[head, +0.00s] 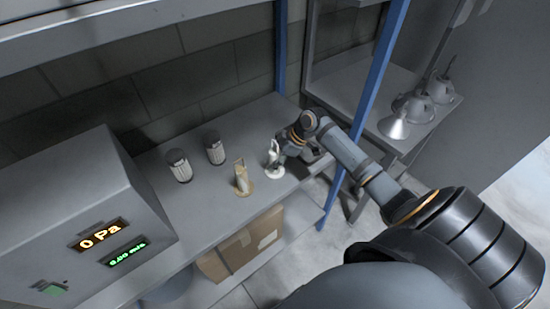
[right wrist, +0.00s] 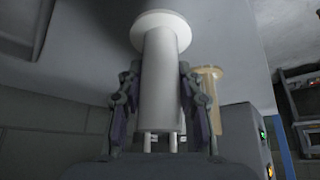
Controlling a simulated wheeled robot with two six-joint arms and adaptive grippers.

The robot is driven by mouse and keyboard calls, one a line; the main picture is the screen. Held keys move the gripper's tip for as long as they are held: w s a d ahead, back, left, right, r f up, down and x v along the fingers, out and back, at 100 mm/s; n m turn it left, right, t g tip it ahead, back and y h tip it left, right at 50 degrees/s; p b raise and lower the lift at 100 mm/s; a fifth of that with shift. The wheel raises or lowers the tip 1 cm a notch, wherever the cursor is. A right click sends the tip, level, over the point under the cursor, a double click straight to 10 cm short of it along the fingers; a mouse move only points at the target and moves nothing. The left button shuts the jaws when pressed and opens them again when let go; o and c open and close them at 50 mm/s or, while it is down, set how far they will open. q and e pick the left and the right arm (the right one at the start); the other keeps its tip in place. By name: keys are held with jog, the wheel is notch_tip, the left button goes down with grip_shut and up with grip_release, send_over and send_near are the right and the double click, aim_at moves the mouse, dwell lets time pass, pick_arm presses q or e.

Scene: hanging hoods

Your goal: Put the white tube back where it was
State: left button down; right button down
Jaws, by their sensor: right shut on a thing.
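The white tube (right wrist: 160,85) has a wide round flange and stands between the two fingers of my right gripper (right wrist: 162,110) in the right wrist view. The fingers press on both its sides. In the head view the white tube (head: 274,158) is upright at the right part of the grey shelf, with its round flange at or very near the shelf top; I cannot tell whether it touches. My right gripper (head: 283,150) reaches it from the right. My left gripper is not in view.
A beige tube (head: 242,178) stands on the shelf (head: 215,203) just left of the white one. Two dark ribbed cylinders (head: 179,166) (head: 215,148) stand further left. A grey box with displays (head: 88,215) is at the left. A blue post (head: 372,100) rises beside my right arm.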

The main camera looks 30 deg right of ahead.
jog(key=shift+f, duration=0.15)
jog(key=c, duration=0.9)
grip_release()
jog(key=shift+r, duration=0.25)
jog(key=shift+s+d+r, duration=0.15)
jog(key=shift+d+r, duration=0.05)
jog(key=v, duration=1.1)
jog(key=shift+r+b, duration=0.2)
jog(key=shift+b, duration=0.15)
